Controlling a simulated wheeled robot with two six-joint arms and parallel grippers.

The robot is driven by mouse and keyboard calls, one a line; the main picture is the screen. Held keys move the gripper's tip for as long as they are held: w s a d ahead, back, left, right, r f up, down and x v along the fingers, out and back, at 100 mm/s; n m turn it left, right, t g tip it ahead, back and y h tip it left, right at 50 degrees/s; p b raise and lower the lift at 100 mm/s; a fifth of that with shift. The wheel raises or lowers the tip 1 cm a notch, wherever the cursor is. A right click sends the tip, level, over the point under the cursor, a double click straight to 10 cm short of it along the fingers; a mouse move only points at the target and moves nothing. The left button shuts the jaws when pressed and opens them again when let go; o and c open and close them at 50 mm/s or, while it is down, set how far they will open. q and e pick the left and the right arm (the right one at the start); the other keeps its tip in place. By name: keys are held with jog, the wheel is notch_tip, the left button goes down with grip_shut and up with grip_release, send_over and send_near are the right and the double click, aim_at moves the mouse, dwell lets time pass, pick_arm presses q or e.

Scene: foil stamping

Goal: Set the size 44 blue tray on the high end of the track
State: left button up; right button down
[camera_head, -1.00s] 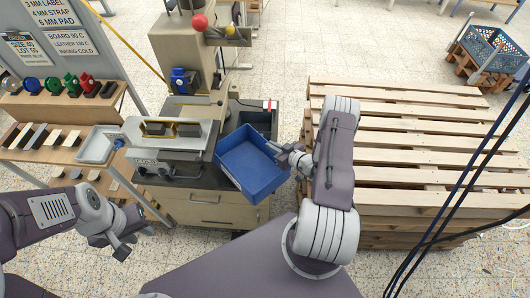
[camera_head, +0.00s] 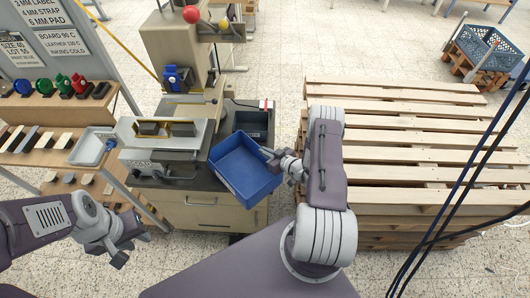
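A blue open tray (camera_head: 243,172) is in front of the stamping press, over the front right edge of its cabinet, turned at an angle and empty. No size number is readable on it. My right gripper (camera_head: 271,157) is at the tray's right rim and appears shut on it; its fingertips are small and partly hidden. My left gripper (camera_head: 130,247) is at lower left, empty, with its fingers apart, away from the tray. I cannot make out a track with a high end.
The stamping press (camera_head: 176,45) stands behind the tray on a beige cabinet (camera_head: 198,213). Stacked wooden pallets (camera_head: 420,155) are at right. Shelves with coloured rolls (camera_head: 49,86) and a small grey tray (camera_head: 90,147) are at left. A blue crate (camera_head: 482,45) is at far right. Cables hang at right.

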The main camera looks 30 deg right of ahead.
jog(key=c, duration=1.6)
grip_release()
jog(key=shift+r, duration=0.1)
